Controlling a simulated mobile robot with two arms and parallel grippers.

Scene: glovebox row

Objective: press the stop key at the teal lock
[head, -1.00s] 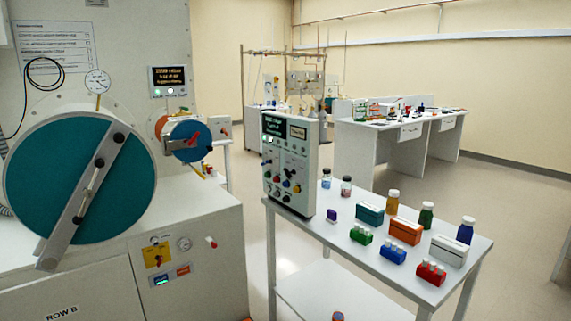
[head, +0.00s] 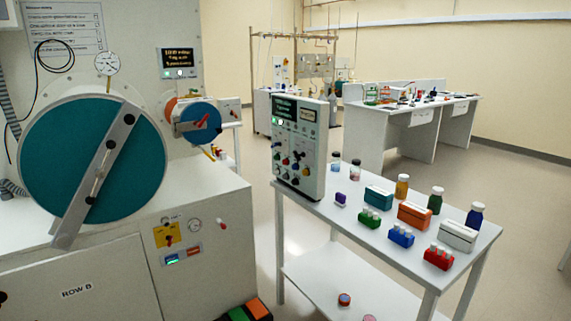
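The teal lock is a large round door (head: 60,155) on the white glovebox front at the left. A slanted grey bar (head: 100,170) crosses it. Below and right of it, on the white cabinet, are a yellow panel with a red knob (head: 167,235), a round gauge (head: 194,225) and a red-ended handle (head: 221,224). Under these sit a small lit teal display (head: 172,260) and an orange-red plate (head: 194,250). No key label is readable, so I cannot tell which part is the stop key. Neither gripper is in view.
A smaller blue port (head: 197,125) and a dark lit screen (head: 179,62) are behind. A white table (head: 330,225) at right holds an instrument box (head: 299,145), bottles and coloured blocks. A bin with green and orange (head: 245,311) stands at the cabinet's foot. Floor is clear between cabinet and table.

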